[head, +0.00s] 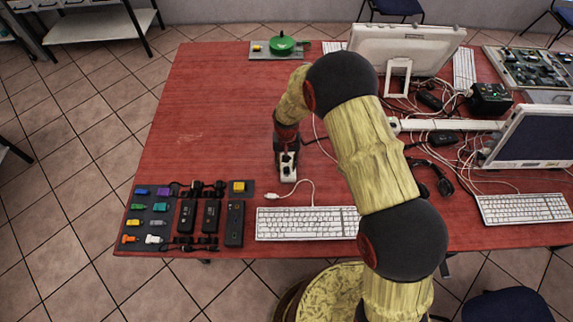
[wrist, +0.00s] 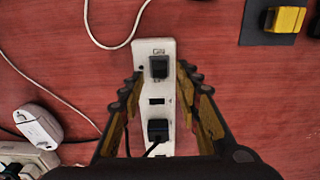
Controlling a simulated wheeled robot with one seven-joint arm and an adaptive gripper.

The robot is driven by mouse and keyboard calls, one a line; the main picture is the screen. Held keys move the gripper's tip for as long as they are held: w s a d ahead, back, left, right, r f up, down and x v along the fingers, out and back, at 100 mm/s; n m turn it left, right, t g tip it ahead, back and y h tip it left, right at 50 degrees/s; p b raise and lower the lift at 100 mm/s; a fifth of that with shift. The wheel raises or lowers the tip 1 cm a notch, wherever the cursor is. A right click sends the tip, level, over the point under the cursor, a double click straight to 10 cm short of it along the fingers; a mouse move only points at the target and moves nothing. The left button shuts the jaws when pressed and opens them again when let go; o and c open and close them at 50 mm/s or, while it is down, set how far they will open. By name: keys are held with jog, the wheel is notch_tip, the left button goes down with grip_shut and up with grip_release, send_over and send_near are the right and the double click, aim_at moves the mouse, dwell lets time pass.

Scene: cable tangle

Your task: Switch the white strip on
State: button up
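A white power strip (wrist: 158,98) lies on the red table. It has a dark rocker switch (wrist: 159,67) near its far end in the wrist view, with small lettering above it. A black plug (wrist: 158,130) with a cord sits in it closer to me. My gripper (wrist: 158,82) is open, with one finger on each side of the strip; I cannot tell whether they touch it. In the head view, my gripper (head: 287,148) is over the strip, whose near end (head: 288,174) shows below it. The switch's position is not clear.
A dark mat with connectors and black devices (head: 210,215) is front left. Another white strip (head: 450,125), tangled cables and monitors crowd the right. The table's left part is clear.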

jog(key=shift+f, duration=0.35)
jog(key=shift+c, duration=0.3)
jog(key=c, duration=0.7)
grip_shut()
